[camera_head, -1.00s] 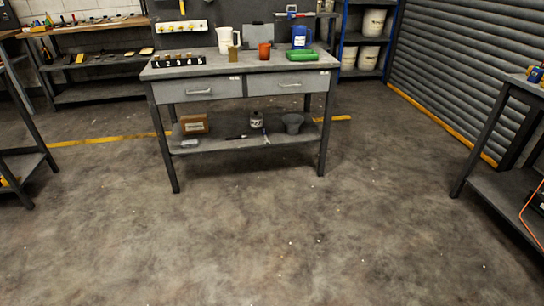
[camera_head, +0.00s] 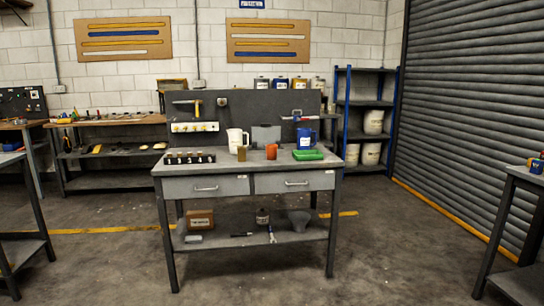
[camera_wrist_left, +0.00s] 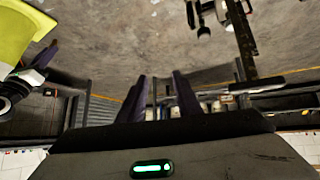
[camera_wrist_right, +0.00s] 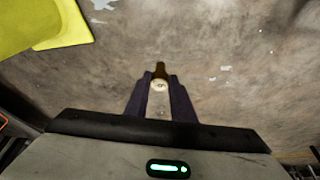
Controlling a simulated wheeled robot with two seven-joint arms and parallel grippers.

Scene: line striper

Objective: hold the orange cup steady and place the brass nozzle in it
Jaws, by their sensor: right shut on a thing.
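The orange cup (camera_head: 271,152) stands upright on the grey workbench top (camera_head: 220,168), right of its middle, with clear space around its front. My right gripper (camera_wrist_right: 160,84) is shut on a small brown-gold piece with a pale round end, which looks like the brass nozzle (camera_wrist_right: 160,71); it is held over bare floor. My left gripper (camera_wrist_left: 160,92) is open, with nothing between its fingers. Neither gripper shows in the head view, and both are away from the bench.
A white jug (camera_head: 236,140), a brass-coloured block (camera_head: 242,154), a blue jug (camera_head: 305,138), a green tray (camera_head: 308,155) and a black rack (camera_head: 190,158) stand around the cup. Side benches flank left and right. The floor before the workbench is clear.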

